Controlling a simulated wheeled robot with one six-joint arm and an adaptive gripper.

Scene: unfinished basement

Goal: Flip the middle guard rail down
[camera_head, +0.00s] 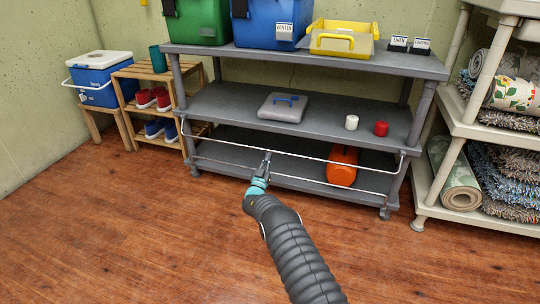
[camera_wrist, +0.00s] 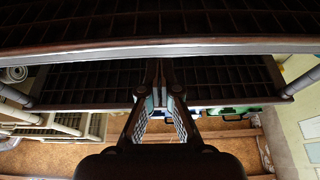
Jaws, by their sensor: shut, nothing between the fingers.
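A grey shelf unit (camera_head: 228,108) stands against the wall. The middle guard rail (camera_head: 352,160) is a thin pale wire bar with bent ends. It runs across the front just below the middle shelf's front edge, its long bar lower than its ends. A second thin bar (camera_head: 340,188) runs along the lower shelf's front. My gripper (camera_head: 267,155) is shut and empty, with its tips at the middle guard rail's long bar near its centre. I cannot tell whether they touch.
An orange container (camera_head: 342,166) lies on the lower shelf. A beige rack (camera_head: 440,160) with rugs stands right, a wooden stand (camera_head: 128,108) left. The wooden floor in front is clear.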

